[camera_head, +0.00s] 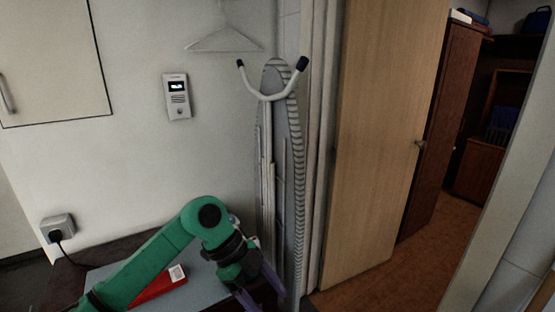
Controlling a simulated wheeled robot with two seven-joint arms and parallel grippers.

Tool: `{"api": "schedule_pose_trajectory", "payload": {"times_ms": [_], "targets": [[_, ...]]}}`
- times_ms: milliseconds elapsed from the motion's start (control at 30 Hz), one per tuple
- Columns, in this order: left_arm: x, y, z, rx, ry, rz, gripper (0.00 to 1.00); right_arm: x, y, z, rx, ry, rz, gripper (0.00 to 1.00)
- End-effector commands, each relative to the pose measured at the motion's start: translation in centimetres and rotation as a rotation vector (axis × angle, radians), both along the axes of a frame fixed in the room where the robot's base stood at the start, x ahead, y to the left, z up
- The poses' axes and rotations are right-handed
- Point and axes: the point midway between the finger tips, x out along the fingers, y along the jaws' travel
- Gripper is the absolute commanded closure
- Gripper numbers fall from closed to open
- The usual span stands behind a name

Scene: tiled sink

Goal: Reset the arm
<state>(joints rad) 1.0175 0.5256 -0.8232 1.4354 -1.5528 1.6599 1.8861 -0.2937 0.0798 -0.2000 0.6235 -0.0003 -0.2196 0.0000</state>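My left arm, green with black joints, comes in from the lower left and bends down at its wrist. Its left gripper (262,293) has two purple fingers pointing down at the bottom edge, with a gap between them, so it looks open. Nothing shows between the fingers, though their tips are near or past the frame's edge. The gripper is in front of the foot of the folded ironing board (272,150); I cannot tell if they touch. My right gripper is not in view.
A red item (150,291) with a white label lies on a grey surface (100,277), partly behind my arm. A socket with a plug (58,228) is at left. An intercom (177,96) and a hanger (224,41) are on the wall. A wooden door (385,140) stands open at right.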

Motion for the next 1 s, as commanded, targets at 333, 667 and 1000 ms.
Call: {"api": "schedule_pose_trajectory", "payload": {"times_ms": [333,667,1000], "targets": [[10.1,-2.8,-3.7,-0.902,-0.079,0.446,0.27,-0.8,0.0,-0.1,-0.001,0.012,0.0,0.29],[11.4,12.5,-28.4,-0.678,-0.19,1.347,0.27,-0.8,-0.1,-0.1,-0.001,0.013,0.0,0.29],[-9.9,22.4,-49.7,0.009,0.018,1.725,0.27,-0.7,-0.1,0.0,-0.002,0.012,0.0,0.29]]}}
